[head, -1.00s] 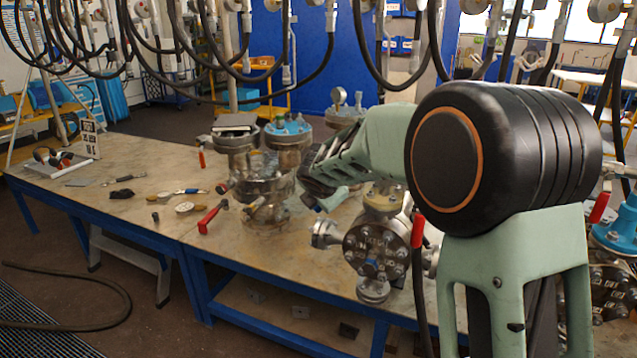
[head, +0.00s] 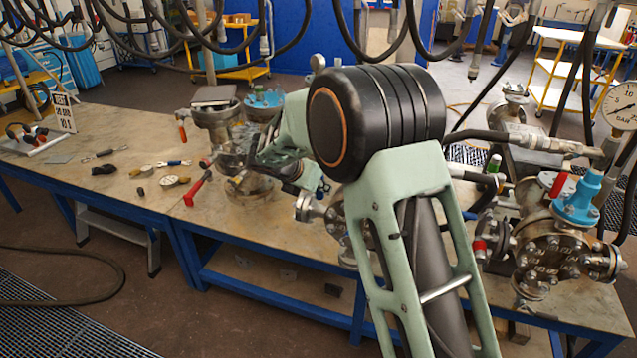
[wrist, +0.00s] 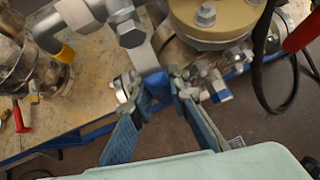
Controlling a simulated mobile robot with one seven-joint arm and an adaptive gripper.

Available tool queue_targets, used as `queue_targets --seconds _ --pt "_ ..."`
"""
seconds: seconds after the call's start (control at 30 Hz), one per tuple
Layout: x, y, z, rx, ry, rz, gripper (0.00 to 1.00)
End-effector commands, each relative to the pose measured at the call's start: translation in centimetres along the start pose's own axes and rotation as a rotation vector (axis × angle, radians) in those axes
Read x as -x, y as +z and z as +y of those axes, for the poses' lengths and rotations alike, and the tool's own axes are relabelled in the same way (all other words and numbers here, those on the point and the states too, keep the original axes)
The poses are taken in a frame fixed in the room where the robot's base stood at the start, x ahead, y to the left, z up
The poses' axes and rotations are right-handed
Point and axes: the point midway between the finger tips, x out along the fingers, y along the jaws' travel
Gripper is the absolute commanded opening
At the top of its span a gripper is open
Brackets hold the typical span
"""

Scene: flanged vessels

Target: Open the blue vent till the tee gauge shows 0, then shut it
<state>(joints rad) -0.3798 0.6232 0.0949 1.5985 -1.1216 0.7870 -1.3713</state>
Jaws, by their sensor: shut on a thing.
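In the wrist view the blue vent handle (wrist: 157,86) sits between the two fingertips of my gripper (wrist: 160,90), which is shut on it. The handle joins a grey metal stem with a hex fitting above it. In the head view my gripper (head: 268,155) is at the vessels in the middle of the bench; my arm hides part of them, and I cannot make out the vent there. A round white gauge (head: 621,105) marked in bar stands at the right edge, partly cut off. I cannot tell whether it is the tee gauge, nor read its needle surely.
A flanged vessel with a blue cap (head: 577,207) stands at the bench's right end, with a hose beside it. A red-handled tool (head: 197,188) and small gauges (head: 170,181) lie left of my gripper. Hoses hang above.

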Motion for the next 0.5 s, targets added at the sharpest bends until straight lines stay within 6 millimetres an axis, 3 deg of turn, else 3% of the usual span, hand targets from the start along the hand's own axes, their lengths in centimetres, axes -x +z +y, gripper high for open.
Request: queue_targets --seconds 0.37,0.4,0.5 --pt "-0.10 -0.05 -0.21 0.008 -0.008 -0.002 0.00" --pt "-0.10 -0.05 -0.21 0.008 -0.008 -0.002 0.17" --pt "-0.10 -0.04 -0.21 0.008 -0.008 -0.001 0.28"
